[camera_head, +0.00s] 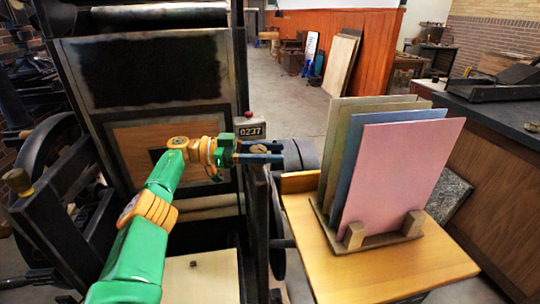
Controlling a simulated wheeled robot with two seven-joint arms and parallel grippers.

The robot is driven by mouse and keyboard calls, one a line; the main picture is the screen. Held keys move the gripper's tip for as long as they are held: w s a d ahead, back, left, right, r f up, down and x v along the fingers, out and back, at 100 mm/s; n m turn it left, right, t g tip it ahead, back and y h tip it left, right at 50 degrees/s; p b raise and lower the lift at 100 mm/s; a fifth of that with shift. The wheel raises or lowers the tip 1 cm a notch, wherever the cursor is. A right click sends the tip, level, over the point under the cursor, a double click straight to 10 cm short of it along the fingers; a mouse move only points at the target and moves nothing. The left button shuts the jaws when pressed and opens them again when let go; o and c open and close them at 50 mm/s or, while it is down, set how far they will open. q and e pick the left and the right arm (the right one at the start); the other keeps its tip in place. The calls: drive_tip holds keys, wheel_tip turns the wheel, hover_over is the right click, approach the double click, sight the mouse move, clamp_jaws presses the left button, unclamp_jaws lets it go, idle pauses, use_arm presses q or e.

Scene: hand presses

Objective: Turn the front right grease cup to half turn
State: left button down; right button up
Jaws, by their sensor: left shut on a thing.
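My left gripper (279,152) reaches in from the left to the right side of the hand press (75,75). Its two dark fingers are shut on a small brass-coloured piece, which I take to be the front right grease cup (259,149). The fingers cover most of the cup, so its turn mark cannot be read. A dark round part (300,155) of the press lies just beyond the fingertips. My right gripper is not in view.
At right, a wooden side table (345,278) bears a rack of upright coloured boards (395,175). A dark-topped bench (500,115) runs along the right. Open floor (280,100) lies behind.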

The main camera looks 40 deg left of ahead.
use_arm(q)
drive_tip(key=shift+f, duration=0.15)
drive_tip(key=shift+c, duration=1.6)
unclamp_jaws()
drive_tip(key=shift+d, duration=0.1)
drive_tip(key=shift+w, duration=0.1)
drive_tip(key=s+d+r+b, duration=0.8)
drive_tip(key=s+r, duration=0.3)
drive_tip(key=r, duration=0.2)
drive_tip(key=shift+s+d, duration=0.15)
drive_tip(key=shift+d, duration=0.1)
